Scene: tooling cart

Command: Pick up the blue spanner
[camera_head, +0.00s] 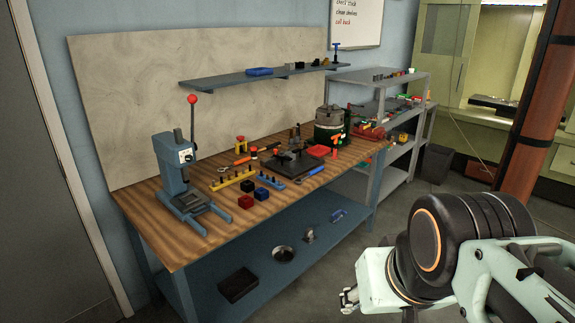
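A slim blue tool that looks like the blue spanner (311,173) lies on the wooden bench top (160,222), near the front edge and to the right of a dark plate fixture. It is small in the view, so its jaw ends are hard to make out. My gripper (348,299) is at the lower right, well apart from the bench and the spanner. Only a small part of it shows beyond my arm, and its fingers are not clear.
Close by are a dark fixture (293,162), a blue pegged rack (268,179), an orange-handled tool (238,161) and a red block (318,151). A blue press (176,167) stands at left. A grey shelf unit (375,84) is beyond. Floor in front is clear.

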